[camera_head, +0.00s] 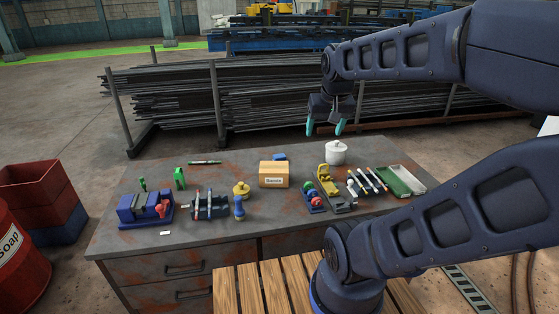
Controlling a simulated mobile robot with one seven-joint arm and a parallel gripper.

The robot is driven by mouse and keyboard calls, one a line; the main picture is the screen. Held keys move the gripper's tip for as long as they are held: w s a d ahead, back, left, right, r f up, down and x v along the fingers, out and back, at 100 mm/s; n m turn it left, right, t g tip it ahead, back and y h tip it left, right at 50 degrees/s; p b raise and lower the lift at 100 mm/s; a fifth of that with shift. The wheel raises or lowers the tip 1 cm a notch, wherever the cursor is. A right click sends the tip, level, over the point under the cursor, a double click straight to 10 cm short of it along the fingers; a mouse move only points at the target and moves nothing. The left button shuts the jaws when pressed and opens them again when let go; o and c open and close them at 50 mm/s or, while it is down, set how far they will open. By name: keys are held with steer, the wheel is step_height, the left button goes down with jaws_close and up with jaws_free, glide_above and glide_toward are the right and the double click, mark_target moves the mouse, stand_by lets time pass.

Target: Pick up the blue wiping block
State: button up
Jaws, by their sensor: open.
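A small blue block (279,156), which looks like the wiping block, lies on the workbench (230,246) near its back edge. It sits just behind the cardboard box (273,179), which hides its lower front part. My gripper (339,128) hangs above the back of the bench, to the right of the blue block and higher in the picture. Its teal fingertips point down. The gripper is open, with nothing visible between the fingers, and it is apart from the block.
A white lidded pot (336,153) stands below my gripper. To the left are a yellow lidded pot (241,189), a rack (210,206) and a blue vise (140,209). Metal rods (270,98) lie behind.

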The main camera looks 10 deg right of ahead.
steer(key=w+m+g, duration=0.1)
steer(key=w+m, duration=0.3)
steer(key=w, duration=0.9)
steer(key=m+g+h, duration=0.2)
steer(key=m+h, duration=0.4)
steer(key=m, duration=0.5)
glide_above(279, 156)
steer(key=a, duration=0.5)
step_height(279, 156, down, 29)
steer(key=x, duration=0.5)
steer(key=shift+s+d+f, duration=0.1)
steer(key=shift+s, duration=0.1)
steer(key=shift+s+x, duration=0.15)
steer(key=shift+x, duration=1.15)
steer(key=shift+s+x, duration=0.1)
steer(key=shift+x, duration=1.15)
steer(key=c, duration=1.1)
